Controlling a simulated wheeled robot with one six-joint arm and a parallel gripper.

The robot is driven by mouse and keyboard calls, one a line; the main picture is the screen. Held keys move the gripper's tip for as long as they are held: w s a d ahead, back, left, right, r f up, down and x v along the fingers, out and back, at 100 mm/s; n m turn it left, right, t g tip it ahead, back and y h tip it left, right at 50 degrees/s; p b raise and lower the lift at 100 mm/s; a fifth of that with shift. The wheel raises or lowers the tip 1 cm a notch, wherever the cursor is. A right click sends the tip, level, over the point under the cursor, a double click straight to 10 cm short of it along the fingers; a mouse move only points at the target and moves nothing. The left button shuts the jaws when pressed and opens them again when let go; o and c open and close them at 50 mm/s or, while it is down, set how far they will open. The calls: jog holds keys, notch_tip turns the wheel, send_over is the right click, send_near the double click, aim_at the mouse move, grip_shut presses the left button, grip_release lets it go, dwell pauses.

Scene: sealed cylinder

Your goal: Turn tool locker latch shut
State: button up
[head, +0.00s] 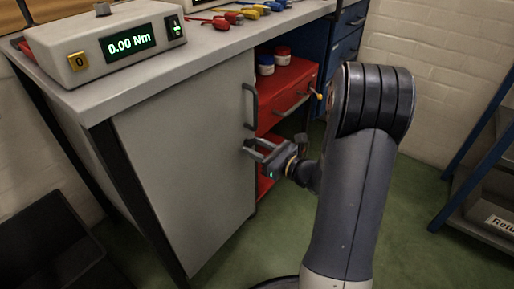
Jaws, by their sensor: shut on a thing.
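The tool locker's grey door (185,150) fills the left part of the bench front. A dark upright pull handle (250,106) is on its right edge. My gripper (252,149) is at this edge just below the handle, reaching in from the right. Its fingers are closed around a small part at the door edge, which looks like the latch. The fingers mostly hide the latch, so its exact angle cannot be told.
Right of the door are a red drawer (287,108) and blue drawers (347,40). Jars (266,64) stand above the red drawer. A torque meter (110,42) sits on the bench top (215,50). A black bin (50,235) is at lower left, and a rack (485,190) at right.

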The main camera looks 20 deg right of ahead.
jog(key=o, duration=1)
jog(key=shift+p+v, duration=1.45)
jog(key=shift+v, duration=4)
jog(key=shift+w, duration=0.1)
jog(key=b+x, duration=0.2)
jog(key=x, duration=0.8)
jog(key=shift+w+a+b, duration=0.25)
jog(key=shift+b, duration=0.15)
